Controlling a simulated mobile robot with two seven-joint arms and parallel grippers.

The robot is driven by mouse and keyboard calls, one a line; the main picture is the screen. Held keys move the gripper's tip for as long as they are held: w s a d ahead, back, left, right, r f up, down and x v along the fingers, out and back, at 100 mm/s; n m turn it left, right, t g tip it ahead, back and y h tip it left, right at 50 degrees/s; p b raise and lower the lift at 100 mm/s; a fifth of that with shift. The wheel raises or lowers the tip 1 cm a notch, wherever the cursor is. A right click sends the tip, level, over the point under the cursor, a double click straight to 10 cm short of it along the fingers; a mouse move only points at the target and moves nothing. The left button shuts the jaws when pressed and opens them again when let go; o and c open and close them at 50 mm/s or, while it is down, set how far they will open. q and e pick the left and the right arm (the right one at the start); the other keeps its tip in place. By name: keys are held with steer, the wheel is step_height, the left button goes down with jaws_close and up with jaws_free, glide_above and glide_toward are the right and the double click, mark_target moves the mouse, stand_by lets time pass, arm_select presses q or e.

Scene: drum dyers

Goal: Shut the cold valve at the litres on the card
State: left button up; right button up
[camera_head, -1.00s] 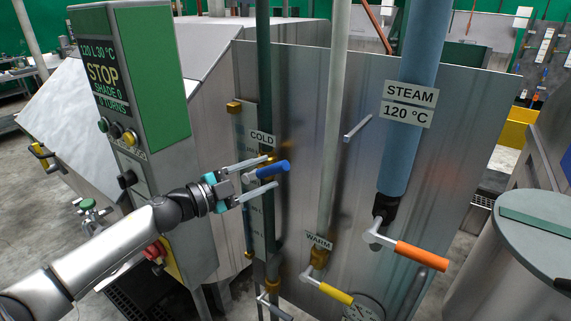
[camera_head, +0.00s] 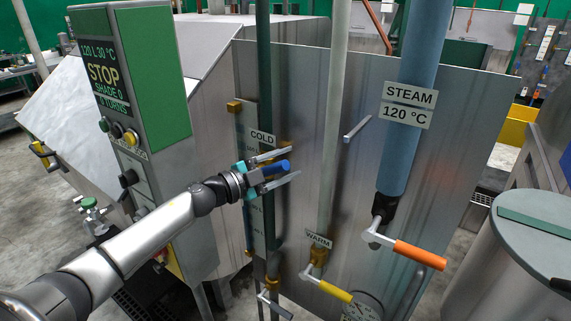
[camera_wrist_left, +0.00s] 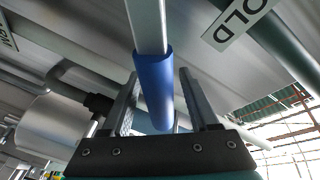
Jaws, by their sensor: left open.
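The cold valve's blue handle (camera_head: 275,169) sticks out from the dark green pipe under the COLD label (camera_head: 262,138). My left gripper (camera_head: 288,164) is open, with one finger on either side of the blue handle. In the left wrist view the blue handle (camera_wrist_left: 153,90) lies between the two open fingers (camera_wrist_left: 158,110), with a visible gap on its right side. The control box's display (camera_head: 103,76) reads 120 L 30 °C, STOP, SHADE 0. No card can be made out. My right gripper is not in view.
The warm valve's yellow handle (camera_head: 336,292) sits lower, beside a round gauge (camera_head: 363,308). The steam valve's orange handle (camera_head: 420,255) is to the right under the blue steam pipe (camera_head: 410,100). A grey drum (camera_head: 530,240) stands at the right.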

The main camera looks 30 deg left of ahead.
arm_select(q)
steer(key=shift+c, duration=0.3)
jaws_close()
stand_by(1.0)
